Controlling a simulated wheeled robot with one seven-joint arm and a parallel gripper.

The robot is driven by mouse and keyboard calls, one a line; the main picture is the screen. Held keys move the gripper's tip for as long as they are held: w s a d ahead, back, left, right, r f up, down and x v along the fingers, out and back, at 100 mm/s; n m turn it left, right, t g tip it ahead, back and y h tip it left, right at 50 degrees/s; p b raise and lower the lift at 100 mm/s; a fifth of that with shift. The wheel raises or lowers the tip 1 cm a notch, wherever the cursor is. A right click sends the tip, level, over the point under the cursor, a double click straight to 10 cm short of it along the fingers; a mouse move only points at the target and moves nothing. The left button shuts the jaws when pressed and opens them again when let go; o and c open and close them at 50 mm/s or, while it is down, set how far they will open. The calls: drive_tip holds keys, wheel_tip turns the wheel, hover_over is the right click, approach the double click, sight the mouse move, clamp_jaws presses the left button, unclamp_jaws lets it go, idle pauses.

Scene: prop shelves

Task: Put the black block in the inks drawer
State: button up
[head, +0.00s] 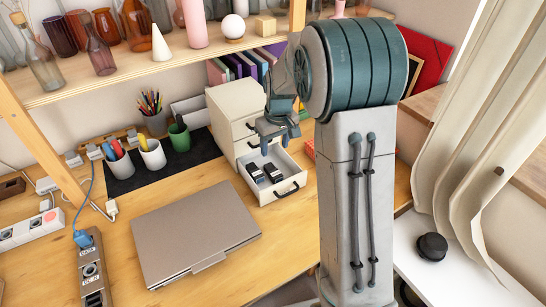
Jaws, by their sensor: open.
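A small white drawer unit (236,101) stands on the desk under the shelf. Its lowest drawer (290,178) is pulled open, and the drawers above it look shut. Inside the open drawer lie two small dark items, a left one (255,173) and a right one (273,173). They are too small to tell whether either is the black block or an ink. No drawer label is readable, so I cannot tell which is the inks drawer. My gripper (280,143) is open, pointing down above the back of the open drawer, with nothing visible between its fingers.
A closed laptop (195,232) lies in front of the drawer unit. Pen cups (152,156) stand on a dark mat to the left. The shelf (150,75) above holds glass vases. A round black object (432,246) sits on a white surface at right.

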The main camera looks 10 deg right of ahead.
drive_tip(key=s+r+m, duration=0.2)
drive_tip(key=s+r, duration=0.8)
drive_tip(key=s, duration=0.4)
drive_tip(key=s+f+m+t, duration=0.1)
drive_tip(key=s, duration=1.1)
drive_tip(key=shift+s+f+m+t, duration=0.15)
drive_tip(key=shift+s+m+t, duration=0.15)
drive_tip(key=shift+s+m, duration=0.1)
drive_tip(key=shift+w, duration=0.15)
